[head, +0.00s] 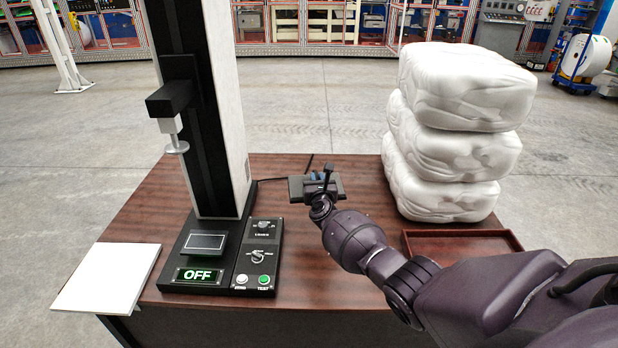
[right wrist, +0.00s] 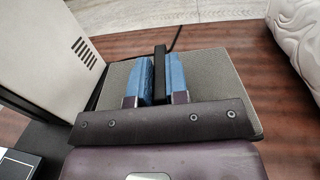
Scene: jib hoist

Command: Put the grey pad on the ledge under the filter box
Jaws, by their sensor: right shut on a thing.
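A flat grey pad (head: 297,190) with an upright black bar is over the back middle of the brown table; I cannot tell whether it rests or hangs just above. My right gripper (head: 322,178) is shut on the black bar. In the right wrist view the blue fingertips (right wrist: 160,78) close on both sides of the bar (right wrist: 159,62), with the grey pad (right wrist: 216,68) spread below and around them. My left gripper is out of view. I cannot make out a filter box or a ledge under it in either view.
A tall black and white machine (head: 225,100) with an "OFF" display stands left of the pad. A white board (head: 107,278) lies at the table's left edge. Stacked white bundles (head: 455,130) and a red-brown tray (head: 462,235) are on the right. The table (head: 170,190) is bare between.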

